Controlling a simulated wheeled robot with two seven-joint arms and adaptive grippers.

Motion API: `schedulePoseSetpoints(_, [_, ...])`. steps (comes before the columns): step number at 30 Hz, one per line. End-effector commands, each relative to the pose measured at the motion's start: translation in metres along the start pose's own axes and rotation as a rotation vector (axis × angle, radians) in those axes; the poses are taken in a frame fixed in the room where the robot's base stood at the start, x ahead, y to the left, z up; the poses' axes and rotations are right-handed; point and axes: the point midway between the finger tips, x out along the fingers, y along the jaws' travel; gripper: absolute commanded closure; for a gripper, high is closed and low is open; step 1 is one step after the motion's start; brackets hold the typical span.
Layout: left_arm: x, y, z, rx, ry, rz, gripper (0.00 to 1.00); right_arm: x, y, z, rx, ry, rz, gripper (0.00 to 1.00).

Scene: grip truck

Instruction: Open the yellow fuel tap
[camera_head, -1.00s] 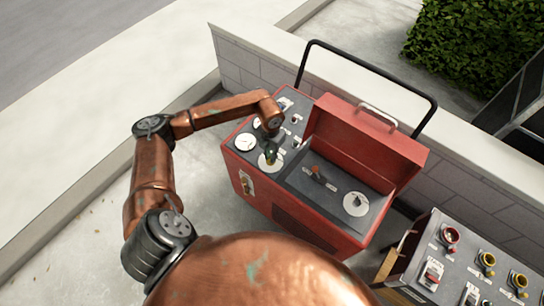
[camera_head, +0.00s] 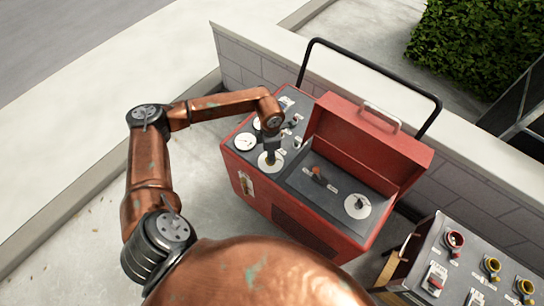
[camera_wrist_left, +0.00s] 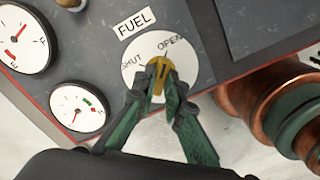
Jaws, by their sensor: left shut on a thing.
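The yellow fuel tap (camera_wrist_left: 158,78) sits on a round white dial plate (camera_wrist_left: 134,72) marked SHUT on the left and OPEN at the upper right, beneath a FUEL label (camera_wrist_left: 135,22). My left gripper (camera_wrist_left: 160,78) has its two dark, green-sided fingers closed on either side of the tap. The visible yellow end points up the picture, between the two words. In the head view my left gripper (camera_head: 270,157) reaches straight down onto the white plate (camera_head: 263,163) and hides the tap. My right gripper is not in view.
The red machine (camera_head: 300,222) has an open red lid (camera_head: 362,145), an orange-red switch (camera_head: 318,173) and another white dial (camera_head: 357,207). Gauges (camera_wrist_left: 77,107) lie beside the tap. A socket box (camera_head: 470,265) stands at the lower right; a low wall (camera_head: 450,170) runs behind.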

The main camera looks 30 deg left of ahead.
Motion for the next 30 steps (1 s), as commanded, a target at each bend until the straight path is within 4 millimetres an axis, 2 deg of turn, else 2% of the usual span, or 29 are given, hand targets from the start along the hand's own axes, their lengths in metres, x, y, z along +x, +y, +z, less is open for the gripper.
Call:
schedulePoseSetpoints(20, [-0.0004,0.0001,0.0,0.059,0.0,0.0,1.0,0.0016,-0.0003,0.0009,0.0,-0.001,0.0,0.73])
schedulePoseSetpoints(21, [-0.0004,0.0001,0.0,0.059,0.0,0.0,0.88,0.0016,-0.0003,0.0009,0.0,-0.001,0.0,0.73])
schedulePoseSetpoints(28, [-0.0003,0.0001,0.0,0.058,0.0,0.0,0.72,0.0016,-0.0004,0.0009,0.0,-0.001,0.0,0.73])
schedulePoseSetpoints(30, [-0.0002,0.0001,0.0,0.058,0.0,0.0,0.72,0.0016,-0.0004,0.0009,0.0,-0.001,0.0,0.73])
